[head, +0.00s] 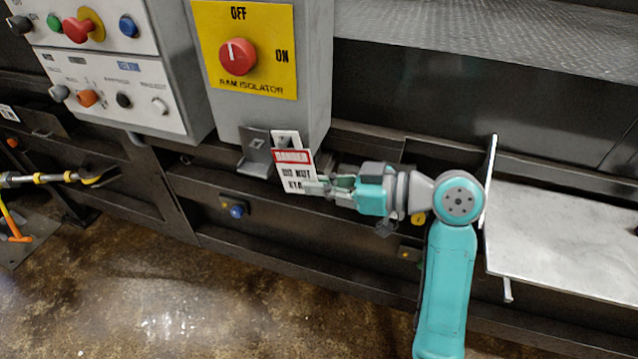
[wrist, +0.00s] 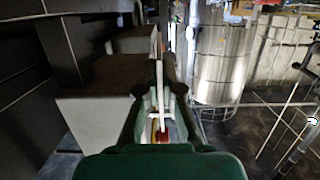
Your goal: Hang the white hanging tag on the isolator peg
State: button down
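The white hanging tag (head: 292,172), with a red DANGER band and black lettering, is upright and slightly tilted just below the isolator box (head: 262,90). My gripper (head: 318,187) comes from the right and is shut on the tag's lower right edge. In the wrist view the tag (wrist: 159,75) shows edge-on between the fingers of my gripper (wrist: 161,100). A grey bracket (head: 256,152) is at the tag's upper left, under the box. I cannot make out the isolator peg, nor whether the tag touches the bracket.
The box carries a red knob (head: 238,57) on a yellow plate. A control panel (head: 110,65) with buttons is at left. A metal shelf (head: 570,240) is at right, behind my arm. A yellow-and-black tool (head: 60,178) is at far left. Open floor (head: 190,300) lies in front.

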jog(key=c, duration=1.2)
grip_release()
jog(key=shift+c, duration=0.2)
jog(key=v, duration=0.7)
jog(key=shift+d, duration=0.3)
jog(key=shift+s, duration=0.1)
jog(key=shift+r, duration=0.1)
